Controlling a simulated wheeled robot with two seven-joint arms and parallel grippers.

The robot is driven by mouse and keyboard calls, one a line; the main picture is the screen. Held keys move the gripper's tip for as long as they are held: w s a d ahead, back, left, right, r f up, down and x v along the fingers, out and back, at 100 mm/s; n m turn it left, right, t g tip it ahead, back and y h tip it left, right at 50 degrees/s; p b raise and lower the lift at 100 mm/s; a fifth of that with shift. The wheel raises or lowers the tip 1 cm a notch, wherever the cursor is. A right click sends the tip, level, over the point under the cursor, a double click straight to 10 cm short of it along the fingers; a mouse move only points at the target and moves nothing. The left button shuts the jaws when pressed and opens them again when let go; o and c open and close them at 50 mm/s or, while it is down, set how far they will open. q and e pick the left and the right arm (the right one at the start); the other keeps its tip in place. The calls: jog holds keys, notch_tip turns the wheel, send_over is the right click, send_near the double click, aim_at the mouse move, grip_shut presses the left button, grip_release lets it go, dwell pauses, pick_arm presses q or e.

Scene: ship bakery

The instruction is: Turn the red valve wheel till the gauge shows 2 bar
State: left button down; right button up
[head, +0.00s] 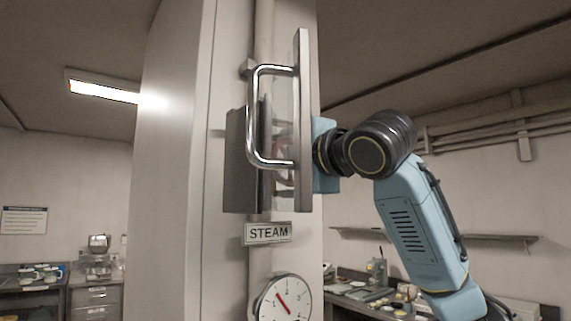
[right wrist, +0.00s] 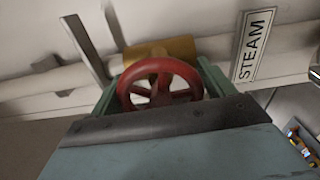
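The red valve wheel (right wrist: 160,85) shows in the right wrist view, in front of a brass-coloured fitting (right wrist: 160,50) on a pale pipe. My right gripper (right wrist: 160,82) has one green finger on each side of the wheel, and both seem to touch its rim. In the head view the wheel is mostly hidden behind a clear upright panel, and only a little red shows (head: 281,150). My right gripper is largely hidden there too. The round gauge (head: 284,299) sits below; its red needle points to the upper left, its figures too small to read surely. My left gripper is out of view.
An upright panel with a chrome handle (head: 253,115) stands close to my right gripper, on its left in the head view. A STEAM sign (head: 267,233) hangs between wheel and gauge. Worktops with bakery items lie at the back left and right.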

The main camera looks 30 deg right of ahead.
jog(key=shift+o, duration=1.2)
jog(key=shift+s, duration=0.15)
jog(key=s+d+b, duration=0.1)
jog(key=s+b, duration=0.2)
jog(key=s, duration=1)
